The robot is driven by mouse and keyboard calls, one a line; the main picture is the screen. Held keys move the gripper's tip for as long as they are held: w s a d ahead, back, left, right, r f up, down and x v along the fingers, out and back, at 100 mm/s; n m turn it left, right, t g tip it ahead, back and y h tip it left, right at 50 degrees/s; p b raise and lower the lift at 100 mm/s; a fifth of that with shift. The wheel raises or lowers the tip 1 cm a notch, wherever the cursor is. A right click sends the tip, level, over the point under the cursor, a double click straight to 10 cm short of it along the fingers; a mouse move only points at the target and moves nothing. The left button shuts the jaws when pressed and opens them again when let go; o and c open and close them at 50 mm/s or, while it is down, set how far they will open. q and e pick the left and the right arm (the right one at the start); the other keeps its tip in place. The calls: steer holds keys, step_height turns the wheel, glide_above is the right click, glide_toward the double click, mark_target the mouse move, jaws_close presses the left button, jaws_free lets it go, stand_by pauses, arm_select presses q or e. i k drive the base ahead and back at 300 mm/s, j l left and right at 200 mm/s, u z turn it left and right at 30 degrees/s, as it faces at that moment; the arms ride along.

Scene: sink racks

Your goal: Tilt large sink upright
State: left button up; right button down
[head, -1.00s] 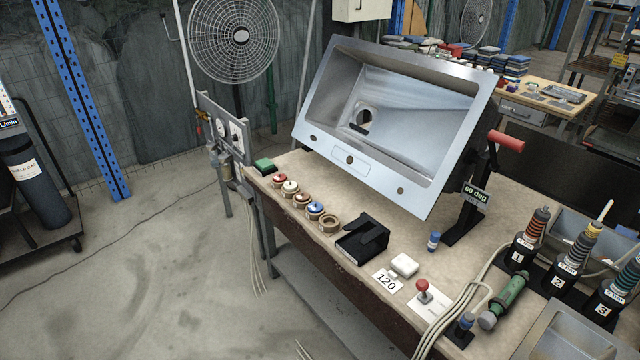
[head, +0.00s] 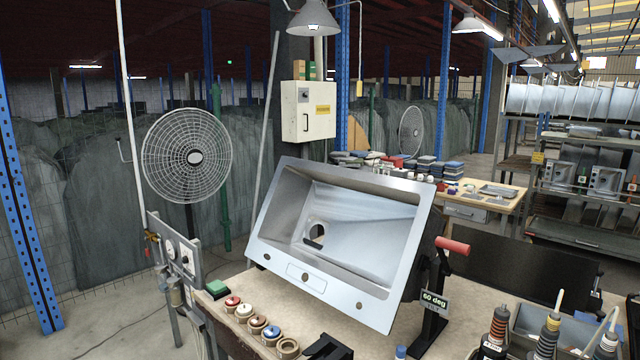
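The large sink (head: 372,290) is a steel basin with a drain hole, held tilted above the workbench (head: 240,338) with its open side facing me. A black stand (head: 432,310) at its right side carries a red handle (head: 452,245) and a label (head: 433,300) reading "60 deg".
Several round coloured pots (head: 244,313) and a green block (head: 217,287) line the bench's left edge. Numbered tools stand in black holders at the lower right (head: 495,325). A fan (head: 187,155) and a gauge panel (head: 175,252) stand to the left. Racks with sinks (head: 590,180) are at the far right.

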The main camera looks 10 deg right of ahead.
mark_target(383, 234)
steer(key=i+j+z, duration=0.1)
steer(key=i+z, duration=0.15)
steer(key=i, duration=0.2)
steer(key=i+j+z, duration=0.2)
steer(key=i, duration=0.25)
